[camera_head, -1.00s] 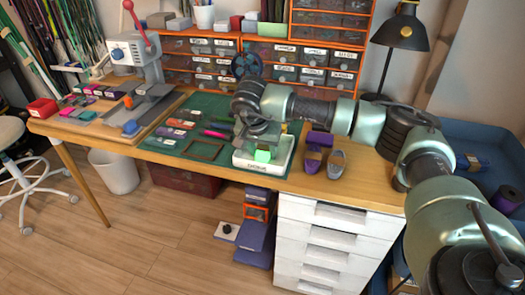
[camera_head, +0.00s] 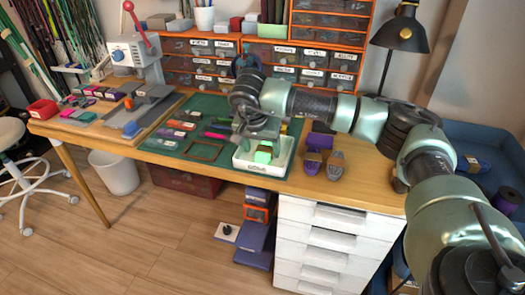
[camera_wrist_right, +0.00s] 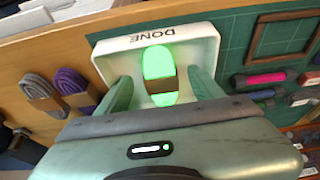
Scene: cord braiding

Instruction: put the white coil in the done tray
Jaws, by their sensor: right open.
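The white done tray (camera_head: 258,168) stands near the front edge of the table; in the right wrist view its wall (camera_wrist_right: 208,50) carries the label DONE. A bright green coil (camera_head: 263,153) with a brown band lies in it and also shows in the right wrist view (camera_wrist_right: 157,62). No plainly white coil shows; I cannot tell whether this is the white coil under a green glow. My right gripper (camera_wrist_right: 163,88) is open over the tray, with one finger on each side of the coil. My left gripper is out of view.
A purple coil (camera_wrist_right: 72,83) and a grey coil (camera_wrist_right: 38,87) lie beside the tray. A green cutting mat (camera_head: 208,167) with an empty brown frame (camera_head: 203,150) and small packets is on its other side. Drawer racks (camera_head: 325,57) and a lamp (camera_head: 404,32) stand behind.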

